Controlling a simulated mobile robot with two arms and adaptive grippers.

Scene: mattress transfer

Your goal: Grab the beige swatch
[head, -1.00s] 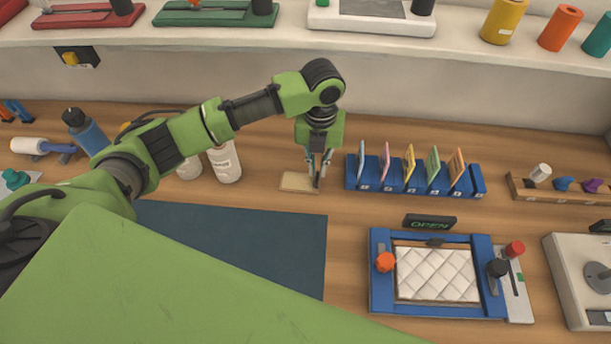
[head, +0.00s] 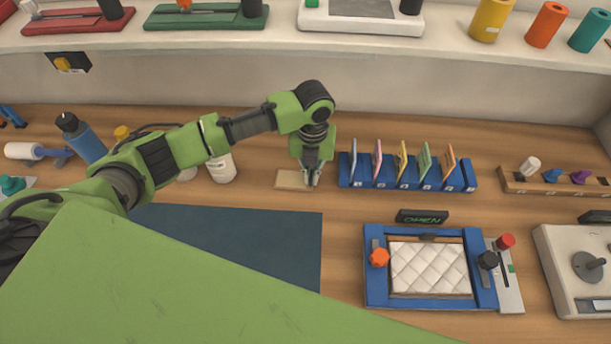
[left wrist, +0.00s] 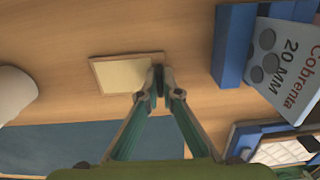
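The beige swatch (head: 290,180) lies flat on the wooden bench, left of the blue card rack, and also shows in the left wrist view (left wrist: 122,75) with a paler face inside a tan border. My left gripper (head: 313,181) points down at the swatch's right end. In the left wrist view its fingertips (left wrist: 158,80) are close together at the swatch's right edge. I cannot tell whether they pinch that edge or stand beside it. My right gripper is out of view.
The blue rack (head: 408,185) with several upright cards stands close right of the gripper. A white bottle (head: 222,168) is on the left. A dark blue mat (head: 240,240) and a blue frame with a quilted white pad (head: 430,268) lie in front.

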